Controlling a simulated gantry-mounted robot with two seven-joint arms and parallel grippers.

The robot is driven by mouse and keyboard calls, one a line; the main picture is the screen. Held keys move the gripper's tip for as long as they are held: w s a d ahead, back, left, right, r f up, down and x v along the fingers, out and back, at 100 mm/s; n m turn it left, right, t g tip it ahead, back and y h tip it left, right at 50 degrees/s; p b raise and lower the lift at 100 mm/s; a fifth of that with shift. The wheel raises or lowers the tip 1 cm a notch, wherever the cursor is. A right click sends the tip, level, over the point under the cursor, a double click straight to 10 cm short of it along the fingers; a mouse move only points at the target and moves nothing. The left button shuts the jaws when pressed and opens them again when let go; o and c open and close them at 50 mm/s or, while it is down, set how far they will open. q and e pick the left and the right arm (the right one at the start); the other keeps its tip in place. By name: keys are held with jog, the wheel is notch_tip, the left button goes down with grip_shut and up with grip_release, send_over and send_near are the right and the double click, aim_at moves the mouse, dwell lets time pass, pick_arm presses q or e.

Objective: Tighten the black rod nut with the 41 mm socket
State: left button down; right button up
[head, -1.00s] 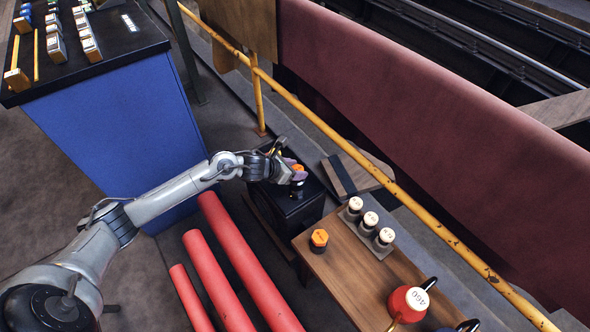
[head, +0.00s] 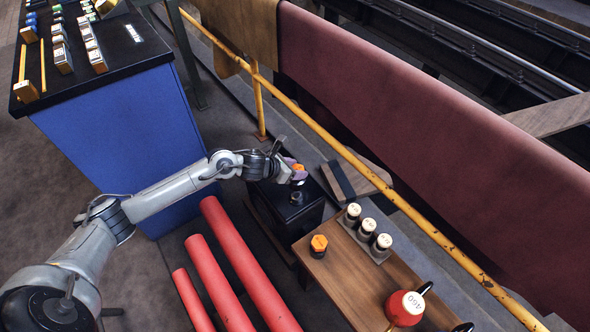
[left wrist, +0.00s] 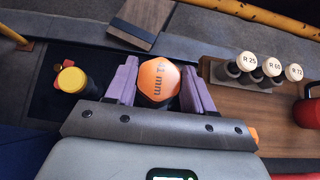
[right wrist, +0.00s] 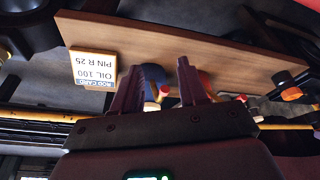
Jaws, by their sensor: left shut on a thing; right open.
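My left gripper (head: 299,174) is shut on a socket with an orange cap (left wrist: 159,82). The cap lettering ends in "1 mm"; its first digit is hard to read. In the head view the socket is above the black box (head: 311,212), where a dark nut-like piece (head: 295,198) stands just below it. A gap seems to separate them. The left wrist view hides what is under the socket. My right gripper (right wrist: 160,90) is open and empty in its own wrist view, and is not seen in the head view.
Another orange-capped piece (head: 319,243) stands on the wooden board (head: 340,283), near several white-capped pieces (head: 368,225) and a red can (head: 404,308). A yellow rail (head: 365,170) runs behind. Red pipes (head: 240,255) lie in front. A card (right wrist: 93,69) shows in the right wrist view.

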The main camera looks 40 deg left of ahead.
pick_arm(q)
jog(key=shift+s+d+r, duration=0.15)
jog(key=shift+s+r, duration=0.1)
jog(key=s+d+p, duration=0.2)
jog(key=s+d, duration=0.5)
jog(key=s, duration=0.4)
jog(key=shift+s+p, duration=0.2)
jog(key=shift+p, duration=0.1)
